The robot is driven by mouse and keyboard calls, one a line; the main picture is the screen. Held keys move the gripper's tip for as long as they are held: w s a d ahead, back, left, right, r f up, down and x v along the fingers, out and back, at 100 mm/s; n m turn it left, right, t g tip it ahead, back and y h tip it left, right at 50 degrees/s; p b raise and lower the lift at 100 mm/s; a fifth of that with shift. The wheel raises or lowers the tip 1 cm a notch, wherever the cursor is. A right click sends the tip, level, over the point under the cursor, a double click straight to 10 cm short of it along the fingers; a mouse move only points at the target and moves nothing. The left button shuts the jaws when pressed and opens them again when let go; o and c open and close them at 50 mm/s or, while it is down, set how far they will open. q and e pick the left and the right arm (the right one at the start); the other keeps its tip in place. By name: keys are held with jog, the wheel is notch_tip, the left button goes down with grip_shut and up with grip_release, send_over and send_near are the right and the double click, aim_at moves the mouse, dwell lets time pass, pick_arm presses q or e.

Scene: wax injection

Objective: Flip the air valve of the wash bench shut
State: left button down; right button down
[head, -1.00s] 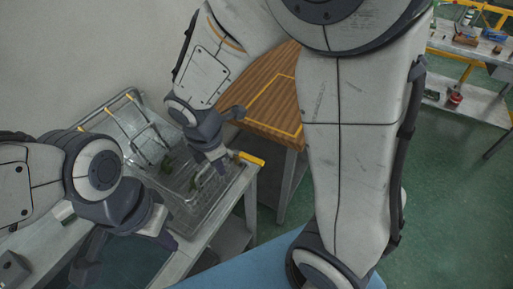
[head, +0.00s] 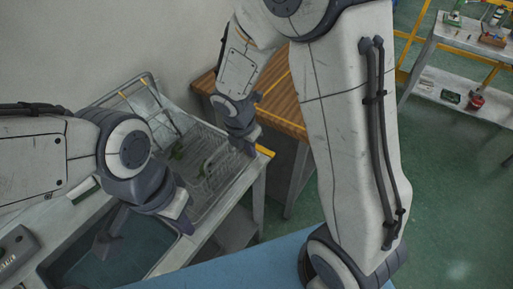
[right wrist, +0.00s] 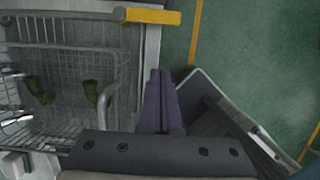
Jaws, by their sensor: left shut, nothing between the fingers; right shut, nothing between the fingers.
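A yellow bar (head: 264,151), which looks like the handle of the air valve, sits at the far right corner of the wash bench (head: 213,225). In the right wrist view the yellow bar (right wrist: 150,15) lies across the top and juts out past the bench edge. My right gripper (head: 247,151) is shut and empty just left of the bar in the head view. In the right wrist view its fingertips (right wrist: 160,72) point at the bar with a visible gap. My left gripper (head: 187,224) is shut and empty over the sink's right rim.
A wire basket (right wrist: 70,75) with green pieces (right wrist: 38,90) stands on the bench beside my right gripper. The sink (head: 120,240) lies under my left gripper. A wooden table (head: 284,112) stands behind.

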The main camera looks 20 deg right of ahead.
aim_at(262, 150)
jog(key=w+d+f, duration=0.1)
jog(key=f, duration=0.1)
jog(key=w+d+f, duration=0.1)
jog(key=d+f, duration=0.1)
jog(key=f, duration=0.1)
jog(key=w+d+f, duration=0.1)
jog(key=f, duration=0.1)
jog(key=shift+w+d+f+b, duration=0.3)
jog(key=shift+w+f, duration=0.05)
